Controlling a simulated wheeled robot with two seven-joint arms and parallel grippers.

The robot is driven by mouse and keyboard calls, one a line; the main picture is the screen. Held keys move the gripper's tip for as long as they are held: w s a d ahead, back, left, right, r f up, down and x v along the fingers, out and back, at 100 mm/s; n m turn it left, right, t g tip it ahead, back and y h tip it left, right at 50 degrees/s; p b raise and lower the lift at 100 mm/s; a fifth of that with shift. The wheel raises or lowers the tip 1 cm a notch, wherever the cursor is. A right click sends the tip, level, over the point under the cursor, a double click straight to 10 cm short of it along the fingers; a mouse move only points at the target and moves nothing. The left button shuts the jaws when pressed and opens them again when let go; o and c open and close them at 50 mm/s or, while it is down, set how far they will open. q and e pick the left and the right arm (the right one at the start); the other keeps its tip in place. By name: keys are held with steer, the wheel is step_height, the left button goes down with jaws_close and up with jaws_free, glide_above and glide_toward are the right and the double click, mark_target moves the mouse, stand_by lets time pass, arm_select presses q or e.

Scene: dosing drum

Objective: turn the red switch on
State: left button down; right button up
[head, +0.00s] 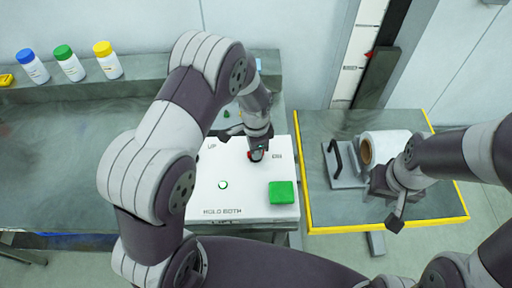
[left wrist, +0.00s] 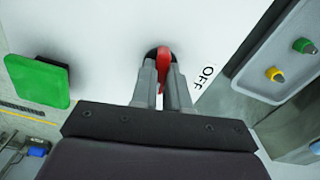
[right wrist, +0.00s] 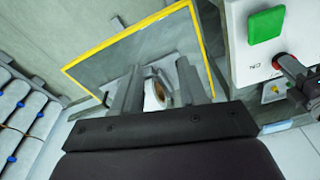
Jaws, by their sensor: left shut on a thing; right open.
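The red switch (left wrist: 163,60) stands up from a dark round opening in the white panel, close to the printed word OFF, in the left wrist view. In the head view only a little of it shows beside my left gripper (head: 258,154). The two fingers of my left gripper are shut on the switch, one on each side. The white panel (head: 240,205) carries a large green button (head: 282,192) and a small green-lit spot (head: 223,185). My right gripper (right wrist: 160,88) is open and empty, over the yellow-edged table, away from the panel.
A white roll with a brown core (head: 388,143) and a grey stand with a dark handle (head: 343,165) are on the yellow-edged table (head: 318,215) to the right. Bottles with blue (head: 32,66), green (head: 69,63) and yellow (head: 107,60) caps stand on the back ledge.

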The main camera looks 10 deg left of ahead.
arm_select(q)
steer(key=shift+w+r+m, duration=0.1)
steer(key=shift+w+m, duration=0.05)
steer(key=shift+m, duration=0.85)
steer(key=c, duration=1.1)
jaws_free()
steer(key=shift+r, duration=0.2)
step_height(320, 180, up, 12)
steer(key=shift+r+b, duration=0.15)
steer(key=shift+b, duration=0.75)
